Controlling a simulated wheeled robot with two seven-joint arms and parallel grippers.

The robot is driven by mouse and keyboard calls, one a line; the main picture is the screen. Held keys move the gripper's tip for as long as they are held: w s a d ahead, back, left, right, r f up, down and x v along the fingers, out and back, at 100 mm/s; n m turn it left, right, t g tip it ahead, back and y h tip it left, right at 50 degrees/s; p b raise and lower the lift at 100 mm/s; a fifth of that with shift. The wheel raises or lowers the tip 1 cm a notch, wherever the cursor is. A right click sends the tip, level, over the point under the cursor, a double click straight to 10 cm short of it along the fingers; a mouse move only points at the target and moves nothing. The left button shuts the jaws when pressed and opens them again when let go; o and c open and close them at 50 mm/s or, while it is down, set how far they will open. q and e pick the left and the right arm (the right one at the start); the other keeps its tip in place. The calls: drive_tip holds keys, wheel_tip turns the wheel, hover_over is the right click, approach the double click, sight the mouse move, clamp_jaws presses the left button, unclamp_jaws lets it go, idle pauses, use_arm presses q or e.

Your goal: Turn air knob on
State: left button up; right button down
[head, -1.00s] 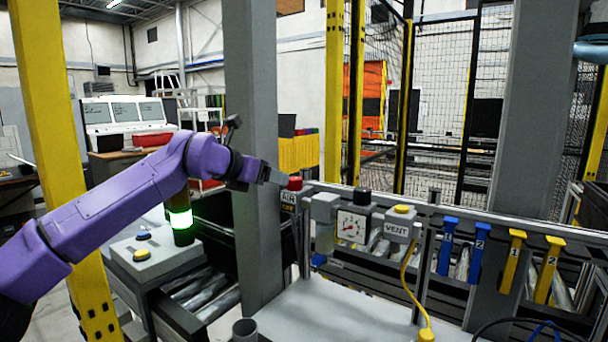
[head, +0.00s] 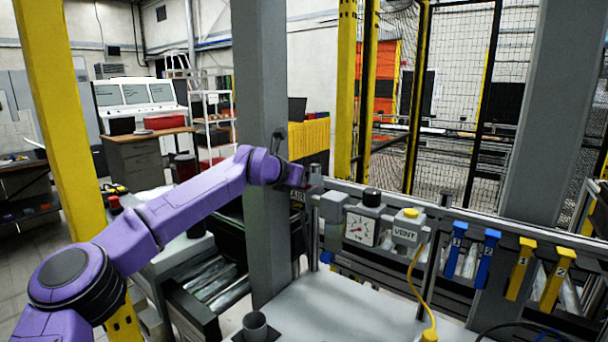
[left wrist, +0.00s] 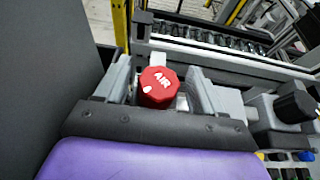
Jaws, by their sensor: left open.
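The red air knob (left wrist: 158,88), marked AIR with a white dot on its rim, shows in the left wrist view. My left gripper (left wrist: 157,75) is open, with one grey finger on each side of the knob. A gap shows on the knob's right side; whether the left finger touches it I cannot tell. In the head view my left gripper (head: 304,178) is at the left end of the fixture rail and hides most of the knob. The dark AIR sign (head: 297,199) is partly covered below it. My right gripper is not in view.
A pressure gauge (head: 361,229) with a black knob and a VENT box (head: 407,230) with a yellow button stand right of the knob. Blue (head: 486,257) and yellow (head: 520,268) numbered levers follow. A grey post (head: 262,140) stands close behind my left arm.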

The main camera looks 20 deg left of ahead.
use_arm(q)
drive_tip(key=shift+f, duration=0.1)
drive_tip(key=c, duration=1)
drive_tip(key=shift+f+b, duration=0.1)
drive_tip(key=shift+b, duration=0.4)
drive_tip(key=shift+o, duration=0.2)
drive_tip(key=n+y+b, duration=0.3)
drive_tip(key=y+b, duration=0.1)
drive_tip(key=b, duration=0.1)
drive_tip(key=shift+n+t, duration=0.3)
drive_tip(key=shift+t, duration=0.1)
drive_tip(key=shift+d+n+y, duration=0.1)
drive_tip(key=shift+n+y, duration=0.8)
drive_tip(key=shift+y, duration=0.3)
drive_tip(key=shift+r+n+y, duration=0.25)
drive_tip(key=shift+n+y, duration=0.25)
drive_tip(key=shift+y, duration=0.1)
drive_tip(key=shift+r+n+g+y, duration=0.1)
drive_tip(key=shift+n+g+y, duration=0.2)
drive_tip(key=shift+n+y, duration=0.2)
drive_tip(key=n+g+y+p, duration=0.1)
drive_tip(key=n+y+p, duration=0.1)
drive_tip(key=p, duration=0.3)
drive_tip(key=n+g+y+p, duration=0.2)
drive_tip(key=n+y+p, duration=0.1)
drive_tip(key=p, duration=0.3)
drive_tip(key=shift+r, duration=0.15)
drive_tip(key=shift+f+n+g+y+p, duration=0.35)
drive_tip(key=shift+n+y+p, duration=0.25)
drive_tip(key=shift+p, duration=0.2)
